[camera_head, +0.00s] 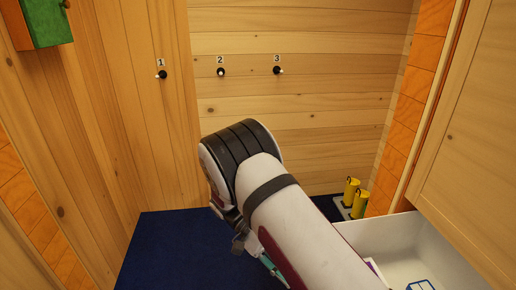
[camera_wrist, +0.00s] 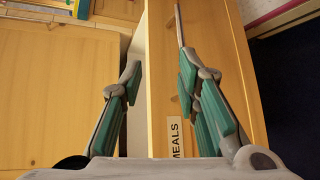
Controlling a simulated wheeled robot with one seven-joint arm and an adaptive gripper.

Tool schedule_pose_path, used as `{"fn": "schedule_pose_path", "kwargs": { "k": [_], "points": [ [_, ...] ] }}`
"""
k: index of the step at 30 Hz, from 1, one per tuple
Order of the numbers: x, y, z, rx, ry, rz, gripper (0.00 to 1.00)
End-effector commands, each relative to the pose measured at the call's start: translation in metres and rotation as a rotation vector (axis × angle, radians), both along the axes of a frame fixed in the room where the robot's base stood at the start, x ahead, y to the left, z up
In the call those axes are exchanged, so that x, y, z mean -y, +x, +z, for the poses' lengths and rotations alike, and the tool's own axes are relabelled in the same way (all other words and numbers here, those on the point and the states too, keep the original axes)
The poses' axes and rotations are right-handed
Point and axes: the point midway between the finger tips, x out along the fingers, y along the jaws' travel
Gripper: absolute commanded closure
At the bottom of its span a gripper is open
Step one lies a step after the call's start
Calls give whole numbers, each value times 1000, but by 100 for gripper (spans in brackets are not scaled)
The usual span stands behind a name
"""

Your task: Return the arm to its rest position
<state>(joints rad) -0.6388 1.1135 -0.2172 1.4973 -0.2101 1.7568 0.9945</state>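My arm (camera_head: 290,225) reaches forward across the head view, bent at a dark-banded joint. My gripper (camera_wrist: 160,75) shows in the wrist view with its two teal-padded fingers spread apart and nothing held between them. In the head view only a small teal part of it shows, below the arm; the rest is hidden. Behind the fingers in the wrist view is a wooden drawer front (camera_wrist: 158,35) with a "MEALS" label (camera_wrist: 174,138). I cannot tell how far the fingers are from it.
An open white drawer (camera_head: 395,232) at the lower right holds a few items. Two yellow cylinders (camera_head: 352,190) stand behind it. A cabinet door (camera_head: 480,140) is on the right. Hooks numbered 1 (camera_head: 162,75), 2 (camera_head: 221,72) and 3 (camera_head: 278,70) are on the wall. Blue floor (camera_head: 170,250) is clear at left.

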Motion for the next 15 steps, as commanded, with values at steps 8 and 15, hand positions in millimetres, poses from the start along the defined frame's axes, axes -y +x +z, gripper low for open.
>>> {"fn": "schedule_pose_path", "kwargs": {
  "k": [8, 15],
  "points": [
    [18, -2, 70, 37, 237, -50, 70],
    [36, -15, 123, 87, 429, -61, 70]
  ]
}}
